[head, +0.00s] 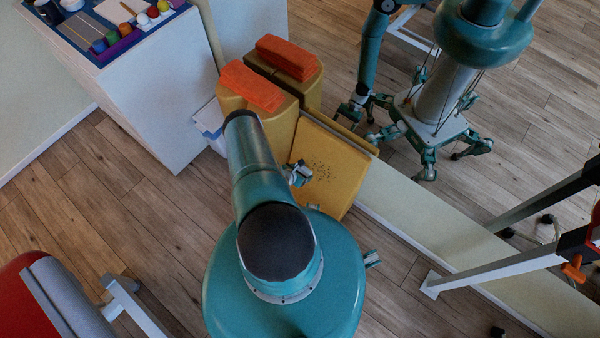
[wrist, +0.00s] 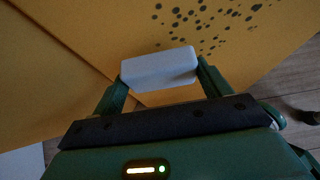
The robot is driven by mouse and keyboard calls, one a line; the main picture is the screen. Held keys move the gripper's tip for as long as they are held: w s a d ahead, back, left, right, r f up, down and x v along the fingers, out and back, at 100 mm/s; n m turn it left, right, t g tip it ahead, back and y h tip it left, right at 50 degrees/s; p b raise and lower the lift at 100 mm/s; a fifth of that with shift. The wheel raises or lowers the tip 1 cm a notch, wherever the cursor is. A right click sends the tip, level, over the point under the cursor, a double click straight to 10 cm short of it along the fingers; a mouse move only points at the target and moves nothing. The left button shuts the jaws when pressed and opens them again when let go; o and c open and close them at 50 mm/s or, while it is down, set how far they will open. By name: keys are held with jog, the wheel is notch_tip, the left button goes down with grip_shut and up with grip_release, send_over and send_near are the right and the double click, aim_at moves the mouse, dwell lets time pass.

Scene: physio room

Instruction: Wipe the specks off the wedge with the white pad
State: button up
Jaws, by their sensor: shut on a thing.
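The wedge (head: 335,160) is a yellow padded block low by the mirror wall, and its sloping face fills much of the wrist view (wrist: 60,55). Dark specks (head: 320,170) are clustered on that face. In the wrist view the specks (wrist: 215,25) lie just beyond the pad and to its right. My gripper (head: 299,175) is shut on the white pad (wrist: 158,68), which lies crosswise between its two fingers. The pad is over the wedge, near the specks; I cannot tell whether it touches the surface. My arm hides part of the wedge's left side in the head view.
A mirror reflects me. A red padded bench (head: 30,295) is at lower left, a metal frame (head: 500,265) at right.

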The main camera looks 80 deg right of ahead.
aim_at(306, 166)
jog(key=shift+s+d+f, duration=0.15)
jog(key=shift+s+d, duration=0.05)
jog(key=shift+d, duration=0.25)
jog(key=shift+s+d+f, duration=0.1)
jog(key=shift+s+d, duration=0.1)
jog(key=shift+d, duration=0.25)
dwell(0.6)
